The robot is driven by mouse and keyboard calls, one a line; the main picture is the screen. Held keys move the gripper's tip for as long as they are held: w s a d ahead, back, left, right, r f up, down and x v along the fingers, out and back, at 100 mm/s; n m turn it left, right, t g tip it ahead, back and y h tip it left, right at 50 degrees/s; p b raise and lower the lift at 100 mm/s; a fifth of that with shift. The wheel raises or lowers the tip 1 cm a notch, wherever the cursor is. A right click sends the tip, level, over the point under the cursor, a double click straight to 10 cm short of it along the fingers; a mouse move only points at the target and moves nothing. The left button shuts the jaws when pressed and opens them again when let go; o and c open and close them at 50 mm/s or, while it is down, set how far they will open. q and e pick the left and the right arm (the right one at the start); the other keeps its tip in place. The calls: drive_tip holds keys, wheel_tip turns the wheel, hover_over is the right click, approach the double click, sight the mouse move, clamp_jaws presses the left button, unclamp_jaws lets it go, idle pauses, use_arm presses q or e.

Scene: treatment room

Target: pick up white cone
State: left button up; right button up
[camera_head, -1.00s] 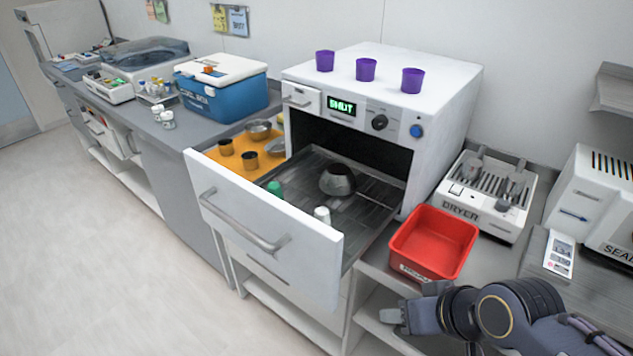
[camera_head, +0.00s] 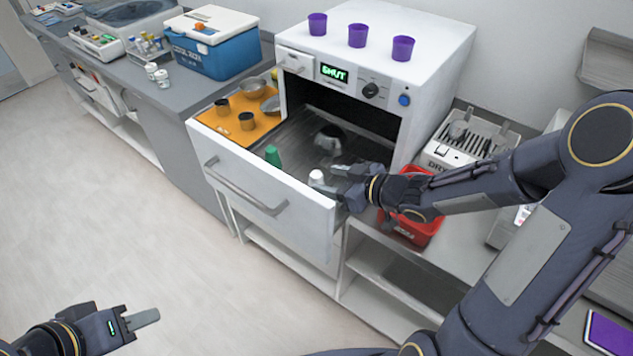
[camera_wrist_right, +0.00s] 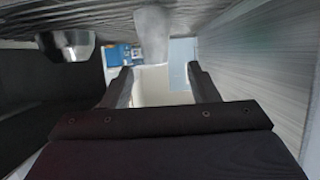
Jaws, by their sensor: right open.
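The white cone (camera_head: 316,178) stands in the open drawer (camera_head: 265,200), near its front right. My right gripper (camera_head: 335,180) is open and low in the drawer, just right of the cone. In the right wrist view the cone (camera_wrist_right: 153,35) is blurred and lies ahead, between the lines of the two open fingers (camera_wrist_right: 160,78). I cannot tell whether the fingers reach around it. A green cone (camera_head: 273,156) stands left of the white one. My left gripper (camera_head: 143,318) is over the floor, away from the drawer; its finger gap is not clear.
A dark metal bowl (camera_head: 330,138) sits behind the cones and shows in the wrist view (camera_wrist_right: 70,45). The drawer's front wall is close to my right gripper. A red bin (camera_head: 415,230) is partly hidden under my right arm. Purple cups (camera_head: 357,36) stand on the oven (camera_head: 400,18).

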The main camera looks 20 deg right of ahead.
sight(319, 177)
drive_tip(key=x, duration=0.7)
drive_tip(key=shift+w+d+f, duration=0.15)
drive_tip(key=shift+w+f, duration=0.05)
drive_tip(key=shift+f, duration=0.05)
drive_tip(key=shift+c, duration=0.3)
drive_tip(key=c, duration=1)
